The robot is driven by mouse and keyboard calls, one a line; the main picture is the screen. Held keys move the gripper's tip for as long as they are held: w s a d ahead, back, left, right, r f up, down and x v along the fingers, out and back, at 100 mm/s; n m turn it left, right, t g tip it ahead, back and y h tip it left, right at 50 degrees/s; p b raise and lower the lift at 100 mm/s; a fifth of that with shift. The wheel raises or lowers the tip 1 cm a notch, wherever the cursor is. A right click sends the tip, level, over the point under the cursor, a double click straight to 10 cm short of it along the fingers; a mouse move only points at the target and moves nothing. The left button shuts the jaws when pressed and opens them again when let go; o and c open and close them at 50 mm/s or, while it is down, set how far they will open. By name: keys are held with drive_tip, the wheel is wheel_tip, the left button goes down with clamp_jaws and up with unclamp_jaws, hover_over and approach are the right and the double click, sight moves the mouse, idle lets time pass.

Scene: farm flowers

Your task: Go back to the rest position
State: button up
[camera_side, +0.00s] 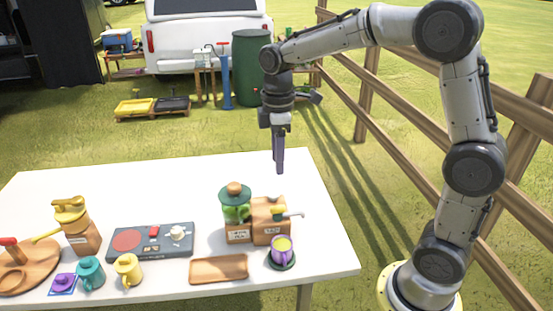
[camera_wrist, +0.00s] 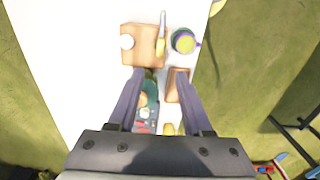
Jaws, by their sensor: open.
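My gripper (camera_side: 279,160) hangs pointing down above the back right part of the white table, well clear of the objects. In the wrist view my gripper (camera_wrist: 163,75) shows two separated dark fingers with nothing held between them. Below it are a wooden grinder box (camera_side: 271,221) with a crank and a wooden stand with a green jar (camera_side: 236,207). The wooden box also shows in the wrist view (camera_wrist: 143,40). A purple cup (camera_side: 282,249) with yellow-green contents stands on a dark saucer at the right, and the cup shows in the wrist view (camera_wrist: 185,42).
A grey stove panel (camera_side: 151,241), wooden tray (camera_side: 219,269), yellow mug (camera_side: 128,270), teal mug (camera_side: 91,273), yellow-topped grinder (camera_side: 75,225) and round board (camera_side: 30,268) are on the table (camera_side: 150,182). Its back strip is clear. A wooden fence (camera_side: 420,115) runs behind my arm.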

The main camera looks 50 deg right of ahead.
drive_tip(key=s+a+r+m+t, duration=0.2)
drive_tip(key=s+r+t, duration=0.2)
drive_tip(key=s+r, duration=0.65)
drive_tip(key=s+f+m+t, duration=0.1)
drive_tip(key=s+f+m, duration=0.6)
drive_tip(key=s, duration=0.3)
drive_tip(key=shift+s+f+t, duration=0.25)
drive_tip(key=shift+s+t, duration=0.05)
